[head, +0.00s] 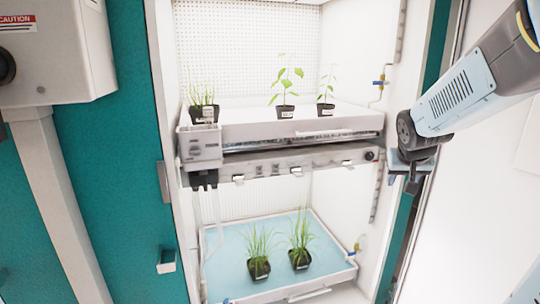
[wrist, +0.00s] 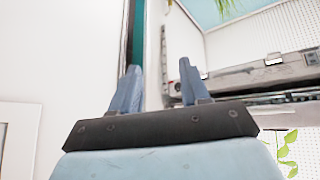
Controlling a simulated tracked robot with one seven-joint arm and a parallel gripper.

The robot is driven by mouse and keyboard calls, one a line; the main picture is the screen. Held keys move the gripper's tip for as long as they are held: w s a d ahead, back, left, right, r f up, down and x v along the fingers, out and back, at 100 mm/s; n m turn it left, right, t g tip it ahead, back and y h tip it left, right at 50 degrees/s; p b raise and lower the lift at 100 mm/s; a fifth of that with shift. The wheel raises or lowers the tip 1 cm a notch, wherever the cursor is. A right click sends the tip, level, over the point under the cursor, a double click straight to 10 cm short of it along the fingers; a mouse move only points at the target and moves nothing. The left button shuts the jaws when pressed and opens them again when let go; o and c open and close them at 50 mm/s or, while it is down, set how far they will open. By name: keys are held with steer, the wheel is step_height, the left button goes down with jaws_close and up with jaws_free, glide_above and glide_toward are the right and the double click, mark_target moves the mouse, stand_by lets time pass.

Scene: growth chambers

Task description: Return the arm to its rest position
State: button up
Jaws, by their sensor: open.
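My gripper (head: 405,180) is at the right side of the chamber opening in the head view, just in front of the right door frame. My arm reaches in from the upper right. In the wrist view the two blue fingers of my gripper (wrist: 158,68) stand apart with nothing between them. The head view shows the fingers small and partly hidden behind the wrist.
The open chamber has an upper tray (head: 270,131) with several potted plants and a lower blue-floored tray (head: 225,270) with two grass pots (head: 258,267). A grey control box (head: 60,50) is at the upper left. White wall lies at right.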

steer(key=s+a+r+n+y, duration=0.1)
steer(key=s+a, duration=0.2)
steer(key=s, duration=0.3)
steer(key=s+a+r+y, duration=0.1)
steer(key=s+a, duration=0.3)
steer(key=s, duration=0.3)
steer(key=s+a+r+n+g, duration=0.1)
steer(key=s+a, duration=0.2)
steer(key=s, duration=0.4)
steer(key=shift+a+r+n+y, duration=0.25)
steer(key=shift+r+n+y, duration=0.05)
steer(key=shift+r+y, duration=0.1)
